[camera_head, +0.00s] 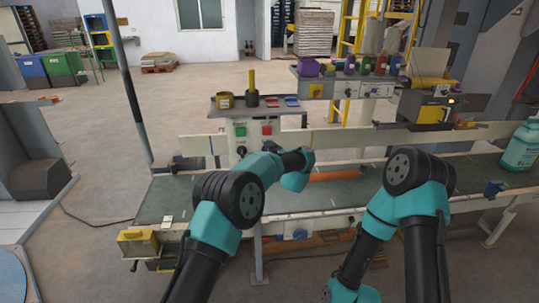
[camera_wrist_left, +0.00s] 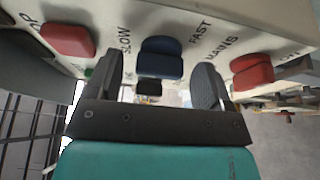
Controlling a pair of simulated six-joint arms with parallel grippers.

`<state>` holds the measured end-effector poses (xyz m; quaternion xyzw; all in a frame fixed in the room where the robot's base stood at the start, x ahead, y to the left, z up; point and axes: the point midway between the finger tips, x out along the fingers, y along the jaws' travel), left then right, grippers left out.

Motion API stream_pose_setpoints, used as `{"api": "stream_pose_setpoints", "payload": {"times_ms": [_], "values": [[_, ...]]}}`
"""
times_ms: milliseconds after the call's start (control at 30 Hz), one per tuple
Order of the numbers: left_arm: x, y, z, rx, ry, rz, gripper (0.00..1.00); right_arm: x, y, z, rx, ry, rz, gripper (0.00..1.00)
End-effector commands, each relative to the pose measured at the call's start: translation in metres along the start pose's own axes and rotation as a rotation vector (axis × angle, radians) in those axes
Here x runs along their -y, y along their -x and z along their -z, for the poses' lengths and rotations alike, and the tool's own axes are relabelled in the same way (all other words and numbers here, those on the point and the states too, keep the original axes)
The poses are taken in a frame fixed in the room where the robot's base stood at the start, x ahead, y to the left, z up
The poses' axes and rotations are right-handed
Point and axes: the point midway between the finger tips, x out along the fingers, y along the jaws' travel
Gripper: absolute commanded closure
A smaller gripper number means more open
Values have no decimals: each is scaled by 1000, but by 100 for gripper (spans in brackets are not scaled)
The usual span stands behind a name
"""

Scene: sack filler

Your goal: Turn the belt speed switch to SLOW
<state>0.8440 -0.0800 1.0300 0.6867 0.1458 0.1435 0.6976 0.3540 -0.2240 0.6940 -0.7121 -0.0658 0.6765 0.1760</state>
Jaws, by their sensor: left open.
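In the left wrist view, a blue switch (camera_wrist_left: 161,57) sits on a pale panel (camera_wrist_left: 190,12). SLOW is printed to its left and FAST to its right. My left gripper (camera_wrist_left: 163,75) is open, with its dark fingers on either side of the blue switch. I cannot tell whether they touch it. In the head view, the end of my left arm (camera_head: 298,177) is over the belt; its fingers are not clear there. My right arm shows at the right, but its gripper is not in view.
Red switches (camera_wrist_left: 68,40) (camera_wrist_left: 251,72) flank the blue one closely, the right one by the word MAINS. A control box with red and green buttons (camera_head: 266,130) stands behind the belt. A teal bottle (camera_head: 521,148) is at the far right.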

Motion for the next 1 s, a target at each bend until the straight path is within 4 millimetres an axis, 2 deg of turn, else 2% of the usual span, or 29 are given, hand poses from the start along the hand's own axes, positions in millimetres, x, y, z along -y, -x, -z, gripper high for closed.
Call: {"api": "stream_pose_setpoints", "payload": {"times_ms": [267,467,1000], "values": [[0,4,0,1,-1,0,26,0,0,0,0,0,0,57],[0,23,-1,2,-1,0,26,0,0,0,0,0,0,57],[-1,125,-1,3,-1,-1,26,0,0,0,0,0,0,57]]}}
